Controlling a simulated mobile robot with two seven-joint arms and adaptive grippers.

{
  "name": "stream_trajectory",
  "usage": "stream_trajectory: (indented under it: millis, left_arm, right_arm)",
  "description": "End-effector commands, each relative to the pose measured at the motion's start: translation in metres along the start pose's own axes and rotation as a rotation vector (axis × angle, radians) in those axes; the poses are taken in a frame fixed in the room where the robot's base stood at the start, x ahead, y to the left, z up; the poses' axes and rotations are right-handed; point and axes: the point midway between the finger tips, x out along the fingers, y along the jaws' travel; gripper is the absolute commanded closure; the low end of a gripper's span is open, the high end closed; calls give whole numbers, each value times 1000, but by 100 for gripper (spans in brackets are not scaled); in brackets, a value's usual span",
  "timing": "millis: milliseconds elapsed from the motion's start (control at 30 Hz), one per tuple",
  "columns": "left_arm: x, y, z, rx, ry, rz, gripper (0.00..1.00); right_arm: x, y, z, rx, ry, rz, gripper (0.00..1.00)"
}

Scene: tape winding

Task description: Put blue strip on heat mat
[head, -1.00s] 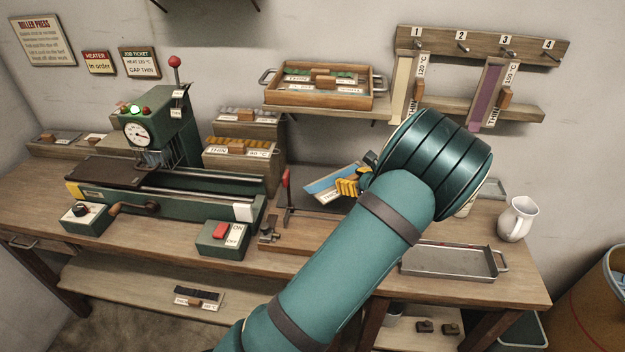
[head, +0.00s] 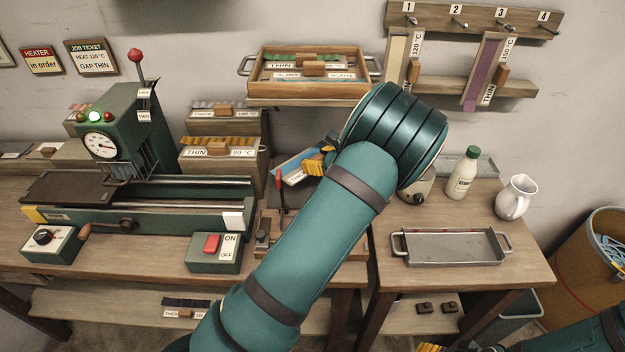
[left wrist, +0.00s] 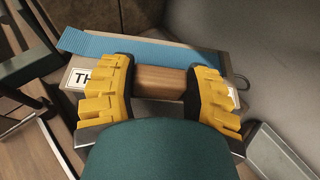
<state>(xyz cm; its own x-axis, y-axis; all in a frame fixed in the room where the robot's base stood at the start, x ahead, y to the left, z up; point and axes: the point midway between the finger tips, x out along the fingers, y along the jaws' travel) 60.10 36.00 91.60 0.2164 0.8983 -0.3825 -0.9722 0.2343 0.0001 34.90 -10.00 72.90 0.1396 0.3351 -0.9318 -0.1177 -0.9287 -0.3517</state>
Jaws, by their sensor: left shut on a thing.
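The blue strip (head: 291,163) is on a holder with a wooden grip block and a label starting "TH". In the left wrist view the blue strip (left wrist: 125,47) runs along the holder's far edge. My left gripper (head: 320,163) is shut on the wooden block, with yellow fingers on both sides of it. It holds the strip in front of the wall, near the red-topped lever. A dark brown mat (head: 75,188), likely the heat mat, lies flat on the left of the green press. My right gripper (head: 432,347) shows only as yellow tips at the bottom edge.
The green press (head: 135,125) has a green lamp lit. Label boxes (head: 217,165) stand between it and the held strip. An empty metal tray (head: 450,260), a bottle (head: 462,173) and a white jug (head: 515,198) are on the right. A wooden tray (head: 312,90) sits on the shelf above.

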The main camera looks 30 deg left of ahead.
Motion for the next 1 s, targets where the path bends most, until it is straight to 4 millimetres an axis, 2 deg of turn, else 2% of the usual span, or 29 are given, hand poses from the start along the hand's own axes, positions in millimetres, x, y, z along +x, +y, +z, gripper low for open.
stream_trajectory:
  millis: [33, 100, 367, 600, 967, 1000]
  left_arm:
    - [5, 0, -13, 4, -2, 1, 89]
    - [10, 0, -23, 3, -2, 0, 89]
    - [17, 0, -42, 2, -1, 0, 89]
    - [29, 0, -69, 1, -1, 0, 89]
    - [30, 0, -72, -1, -1, 0, 89]
    - [30, 0, -72, -1, 0, 0, 35]
  right_arm:
    - [5, 2, 0, 0, 2, 0, 46]
    - [8, 3, -1, 0, 3, 1, 46]
    - [13, 5, -1, 0, 6, 1, 46]
    - [21, 8, -2, -1, 11, 1, 46]
    - [22, 8, -3, -1, 11, 1, 46]
    - [22, 8, -3, -1, 11, 1, 46]
